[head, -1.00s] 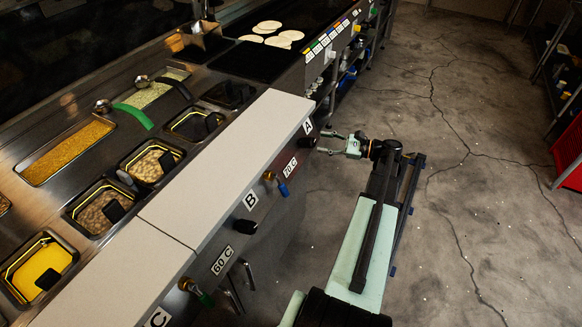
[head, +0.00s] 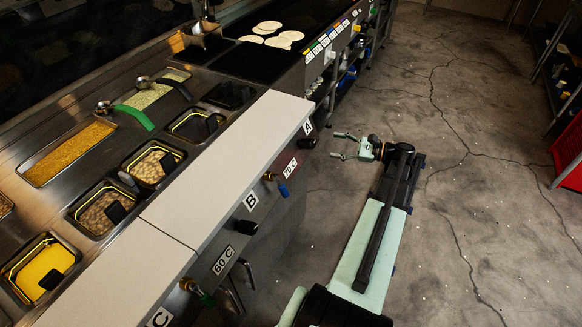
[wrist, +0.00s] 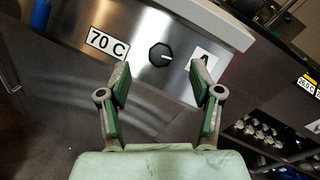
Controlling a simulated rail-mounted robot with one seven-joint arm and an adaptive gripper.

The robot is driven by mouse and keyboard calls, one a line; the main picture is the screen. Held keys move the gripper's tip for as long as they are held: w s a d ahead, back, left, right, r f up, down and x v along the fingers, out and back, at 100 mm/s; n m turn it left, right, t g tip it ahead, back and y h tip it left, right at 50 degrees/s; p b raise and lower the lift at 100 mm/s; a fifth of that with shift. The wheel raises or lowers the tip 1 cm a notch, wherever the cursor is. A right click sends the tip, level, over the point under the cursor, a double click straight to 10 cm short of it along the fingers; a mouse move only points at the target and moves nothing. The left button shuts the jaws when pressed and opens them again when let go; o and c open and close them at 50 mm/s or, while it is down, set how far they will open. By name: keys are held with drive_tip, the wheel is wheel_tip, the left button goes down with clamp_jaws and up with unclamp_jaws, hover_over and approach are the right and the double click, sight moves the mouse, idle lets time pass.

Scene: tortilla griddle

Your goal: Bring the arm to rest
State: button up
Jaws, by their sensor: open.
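My gripper (head: 341,147) is open and empty in the head view. It is over the floor aisle, to the right of the counter front near label A, and apart from the counter. In the wrist view my gripper (wrist: 160,90) shows its two green-padded fingers spread wide. Between and beyond them is the steel counter front with a black knob (wrist: 161,54) and a "70 C" label (wrist: 107,42). Nothing is between the fingers.
The white counter top (head: 225,175) and steel food pans lie at left. The griddle (head: 255,62) with several tortillas (head: 277,42) is at the back. A red crate (head: 568,152) stands at far right. The cracked floor (head: 470,210) right of my arm is clear.

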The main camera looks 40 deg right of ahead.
drive_tip(key=shift+v, duration=0.85)
